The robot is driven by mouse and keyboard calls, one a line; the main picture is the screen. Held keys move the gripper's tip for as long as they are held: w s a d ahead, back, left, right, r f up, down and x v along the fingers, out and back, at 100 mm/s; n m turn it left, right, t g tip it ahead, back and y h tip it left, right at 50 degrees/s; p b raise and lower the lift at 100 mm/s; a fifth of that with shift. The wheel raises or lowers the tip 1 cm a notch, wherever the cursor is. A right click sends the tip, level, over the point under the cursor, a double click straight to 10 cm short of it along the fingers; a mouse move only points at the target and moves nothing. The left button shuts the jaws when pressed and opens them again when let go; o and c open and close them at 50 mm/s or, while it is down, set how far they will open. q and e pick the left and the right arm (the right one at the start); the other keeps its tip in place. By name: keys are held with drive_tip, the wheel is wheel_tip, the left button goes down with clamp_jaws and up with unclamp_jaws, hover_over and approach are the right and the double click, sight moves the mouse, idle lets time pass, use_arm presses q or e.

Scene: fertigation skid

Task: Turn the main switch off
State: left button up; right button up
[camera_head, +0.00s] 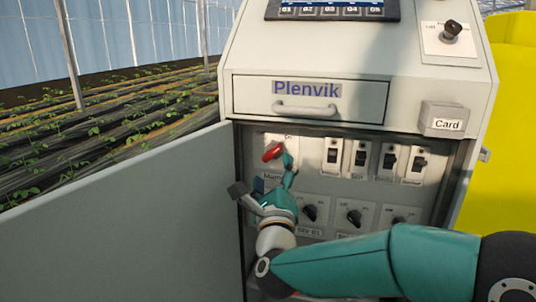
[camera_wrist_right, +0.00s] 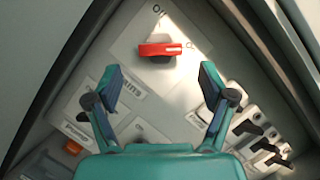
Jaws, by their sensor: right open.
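The main switch (camera_head: 272,152) is a red rotary handle on a pale plate, upper left inside the open cabinet, above a label reading "Main". In the head view the handle slants up to the right, toward a small "On" mark. In the right wrist view the red handle (camera_wrist_right: 158,49) lies crosswise, with small marks above and to its right. My right gripper (camera_head: 262,176) is open in front of the switch. In the wrist view its two fingertips (camera_wrist_right: 159,74) are spread on either side, short of the handle, with nothing between them. My left gripper is not in view.
Breaker switches (camera_head: 361,156) sit right of the main switch, with black knobs (camera_head: 354,216) below. The open cabinet door (camera_head: 120,220) stands at left. A "Plenvik" drawer (camera_head: 350,98) is above, and a "Card" box (camera_head: 443,118) at right. My right arm crosses the lower front.

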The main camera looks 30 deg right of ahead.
sight(272, 156)
drive_tip(key=x, duration=0.6)
drive_tip(key=shift+w+d+p, duration=0.1)
drive_tip(key=shift+w+p, duration=0.1)
drive_tip(key=shift+p, duration=0.1)
